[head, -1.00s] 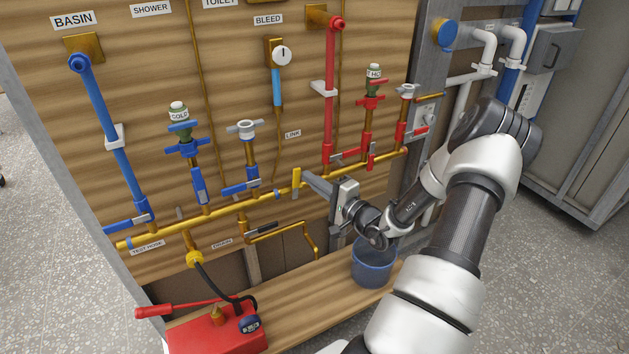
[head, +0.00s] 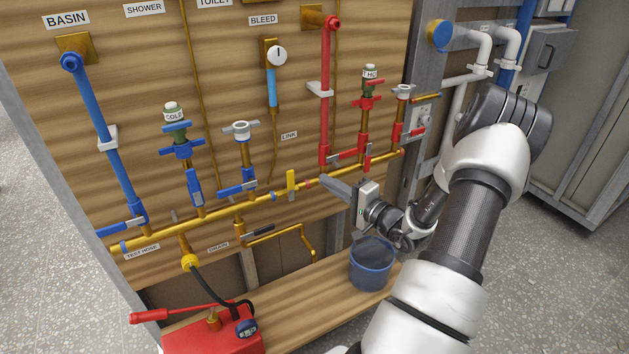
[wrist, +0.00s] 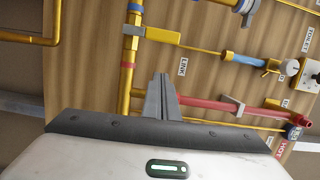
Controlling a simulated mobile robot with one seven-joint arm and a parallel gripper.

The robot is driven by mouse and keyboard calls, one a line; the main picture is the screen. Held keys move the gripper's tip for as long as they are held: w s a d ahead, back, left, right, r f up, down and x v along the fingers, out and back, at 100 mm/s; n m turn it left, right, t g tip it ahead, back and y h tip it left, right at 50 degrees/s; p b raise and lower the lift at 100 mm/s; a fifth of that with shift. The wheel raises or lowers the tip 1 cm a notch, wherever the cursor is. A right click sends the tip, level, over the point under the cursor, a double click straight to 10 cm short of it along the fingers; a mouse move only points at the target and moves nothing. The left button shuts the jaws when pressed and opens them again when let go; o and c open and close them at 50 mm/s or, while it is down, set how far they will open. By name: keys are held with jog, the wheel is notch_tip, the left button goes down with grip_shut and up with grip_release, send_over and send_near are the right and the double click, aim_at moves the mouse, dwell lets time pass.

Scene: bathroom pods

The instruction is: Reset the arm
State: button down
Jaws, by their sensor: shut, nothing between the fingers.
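My gripper (head: 328,181) is shut and empty. In the head view its fingers point left toward the brass manifold pipe (head: 233,212), close to the red pipe (head: 326,100) and the yellow lever (head: 291,183). In the wrist view my shut gripper (wrist: 161,80) lies together in the lower middle, in front of the wooden panel. I cannot tell whether the fingertips touch any pipe.
A blue bucket (head: 371,270) stands on the wooden ledge (head: 308,298) below my gripper. A red test pump (head: 213,337) with a black hose is at the lower left. Valves with blue handles (head: 182,151) and red handles (head: 366,103) stick out from the panel.

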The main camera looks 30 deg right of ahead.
jog(key=v, duration=0.6)
jog(key=w+a+r+n+g+y, duration=0.2)
jog(key=a+r+n+g+y, duration=0.25)
jog(key=a, duration=0.65)
jog(key=s+a+r+n+g, duration=0.3)
jog(key=s+a+g, duration=0.1)
jog(key=a, duration=0.4)
jog(key=s+a+r+n+g, duration=0.2)
jog(key=s+a+n+g, duration=0.15)
jog(key=a, duration=0.45)
jog(key=s+a+r+n+g, duration=0.2)
jog(key=s+a+r+g, duration=0.15)
jog(key=a, duration=0.35)
jog(key=s+d+r+n+t+h, duration=0.2)
jog(key=s+d+r+t+h, duration=0.15)
jog(key=s+r+h, duration=0.55)
notch_tip(320, 180, up, 15)
jog(key=s+d+p, duration=0.1)
jog(key=p, duration=1.6)
jog(key=shift+d+y, duration=0.2)
jog(key=shift+y, duration=0.15)
jog(key=shift+f, duration=0.1)
